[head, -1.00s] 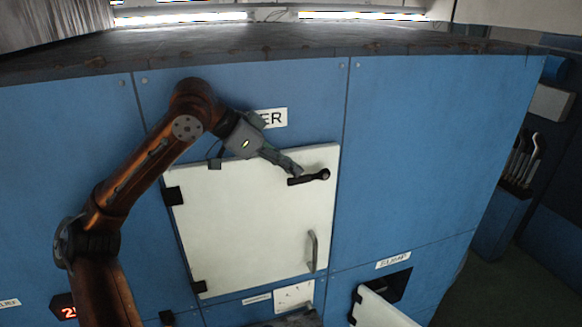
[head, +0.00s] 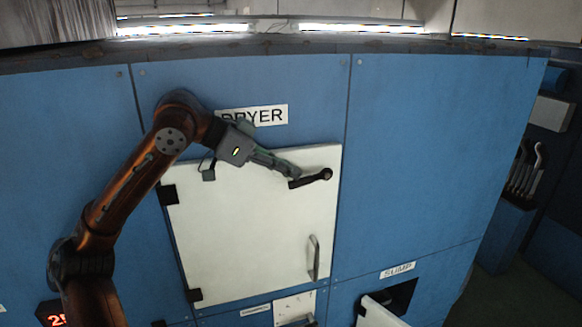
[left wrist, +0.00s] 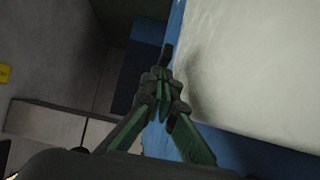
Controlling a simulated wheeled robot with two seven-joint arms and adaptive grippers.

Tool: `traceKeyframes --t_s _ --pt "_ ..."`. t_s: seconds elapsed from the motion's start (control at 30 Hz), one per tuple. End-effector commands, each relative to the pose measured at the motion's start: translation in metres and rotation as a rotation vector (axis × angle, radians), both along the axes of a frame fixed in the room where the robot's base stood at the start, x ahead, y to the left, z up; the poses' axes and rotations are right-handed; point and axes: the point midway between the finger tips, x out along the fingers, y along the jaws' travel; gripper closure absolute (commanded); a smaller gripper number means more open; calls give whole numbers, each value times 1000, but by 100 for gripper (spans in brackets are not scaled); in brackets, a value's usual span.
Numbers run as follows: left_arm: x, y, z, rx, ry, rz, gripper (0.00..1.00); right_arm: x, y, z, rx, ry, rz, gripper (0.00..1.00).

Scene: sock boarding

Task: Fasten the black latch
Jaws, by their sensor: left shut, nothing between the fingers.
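The black latch (head: 312,178) is a short handle at the upper right of the white dryer door (head: 255,235). Its round pivot is at the right, near the door's edge, and its arm points left and slightly down. My left gripper (head: 295,175) is shut and empty, with its fingertips at the free left end of the latch; I cannot tell whether they touch. In the left wrist view the shut fingers (left wrist: 162,90) show in front of the white door (left wrist: 255,65), with a dark piece, probably the latch (left wrist: 167,54), just past the tips. My right gripper is not in view.
The door lies flat against the blue panel, with black hinges (head: 168,194) at left and a grey pull handle (head: 314,257) at lower right. Below right, a small white sump door (head: 380,314) stands open. The blue panel (head: 420,150) to the right is clear.

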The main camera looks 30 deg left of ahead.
Motion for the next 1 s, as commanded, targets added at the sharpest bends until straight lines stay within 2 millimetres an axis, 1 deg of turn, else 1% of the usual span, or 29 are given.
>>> traceKeyframes --t_s 0.17,0.47,0.53,0.6,0.8,1.0 --pt "0 -1 9 0 0 -4 100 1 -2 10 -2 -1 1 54" --pt "2 -5 47 -1 -1 -18 100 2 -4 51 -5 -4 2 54" --pt "-7 5 51 -3 -5 -14 100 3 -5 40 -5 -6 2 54" --pt "-18 13 59 -3 -5 -16 100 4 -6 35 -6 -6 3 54" --pt "-43 35 83 -2 -4 -16 100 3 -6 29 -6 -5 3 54" --pt "-56 47 96 -2 -1 -17 100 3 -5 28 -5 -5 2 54"
